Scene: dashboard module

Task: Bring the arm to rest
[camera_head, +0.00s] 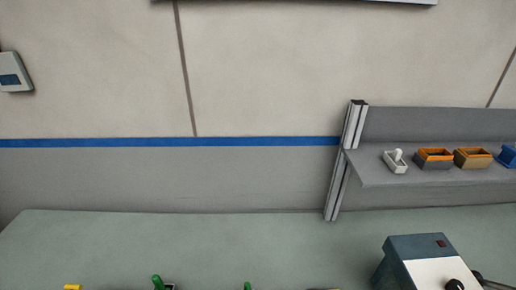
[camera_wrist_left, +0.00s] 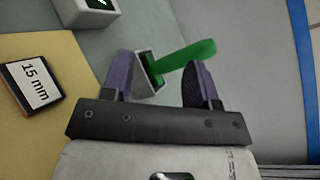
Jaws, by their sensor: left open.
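In the left wrist view my left gripper (camera_wrist_left: 161,68) is open, its two purple fingers spread apart. A green lever (camera_wrist_left: 188,56) on a small pale base (camera_wrist_left: 147,72) shows in the space between and beyond the fingertips. The right finger overlaps part of the lever's outline; I cannot tell whether they touch. In the head view neither arm shows. Two green tips, one at the lower left (camera_head: 157,282) and one near the bottom middle (camera_head: 247,286), stand at the bottom edge, mostly cut off. My right gripper is not in view.
A "15 mm" block (camera_wrist_left: 32,84) lies on a yellow area (camera_wrist_left: 52,50) left of the gripper. A grey and white box (camera_head: 425,262) stands on the table (camera_head: 200,240) at the right. A shelf (camera_head: 400,176) behind holds small bins (camera_head: 434,158). The table's back left is clear.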

